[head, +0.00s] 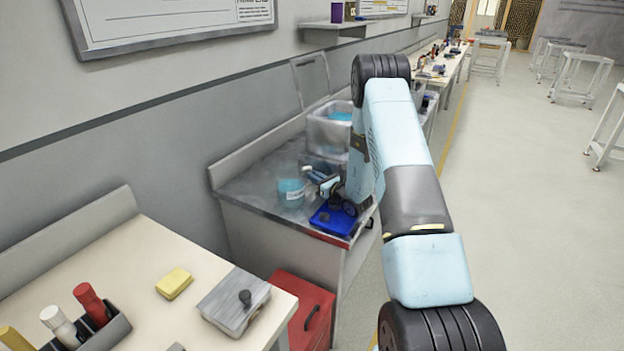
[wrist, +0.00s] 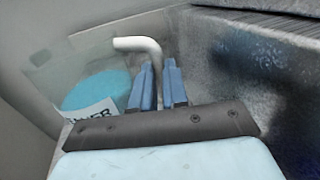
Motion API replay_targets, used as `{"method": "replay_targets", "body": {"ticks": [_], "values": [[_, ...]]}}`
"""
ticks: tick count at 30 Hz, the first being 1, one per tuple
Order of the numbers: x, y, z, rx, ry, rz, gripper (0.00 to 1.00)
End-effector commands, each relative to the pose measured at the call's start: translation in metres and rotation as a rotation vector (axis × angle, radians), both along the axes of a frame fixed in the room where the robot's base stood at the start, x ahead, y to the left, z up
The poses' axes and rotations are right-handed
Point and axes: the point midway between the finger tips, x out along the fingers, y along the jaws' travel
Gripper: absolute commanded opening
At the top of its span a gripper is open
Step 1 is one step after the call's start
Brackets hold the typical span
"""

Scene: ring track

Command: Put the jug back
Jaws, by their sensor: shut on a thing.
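The jug (head: 291,193) is clear, with blue liquid and a white label, and appears upright over the grey metal counter (head: 245,190). In the wrist view the jug (wrist: 98,92) is at the left, with its white bent handle running down between the blue fingers. My gripper (head: 318,180) is to the right of the jug and shut on its handle. In the wrist view the gripper (wrist: 157,75) hides the lower part of the handle. The jug's base is hidden in the wrist view, and I cannot tell whether it touches the counter.
A blue tray (head: 324,226) lies at the counter's front edge, below my wrist. A translucent tub (head: 325,133) with blue contents stands behind. A nearer bench (head: 150,250) holds a yellow sponge (head: 174,283). A red cabinet (head: 305,305) is below; floor at right is open.

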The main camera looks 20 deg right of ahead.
Motion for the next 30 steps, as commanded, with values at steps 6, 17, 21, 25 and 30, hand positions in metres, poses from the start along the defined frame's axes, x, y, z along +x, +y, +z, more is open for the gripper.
{"method": "replay_targets", "body": {"ticks": [6, 17, 21, 25, 30], "values": [[0.0005, 0.0000, 0.0004, 0.001, -0.004, 0.000, 0.00], [0.0003, 0.0002, -0.0016, 0.000, -0.001, 0.000, 0.36], [0.0002, 0.0002, -0.0015, 0.000, -0.001, 0.001, 0.39], [0.0003, 0.0004, -0.0012, 0.000, -0.001, 0.001, 0.39], [-0.0080, -0.0050, -0.0006, 0.000, -0.001, -0.002, 0.39]]}}
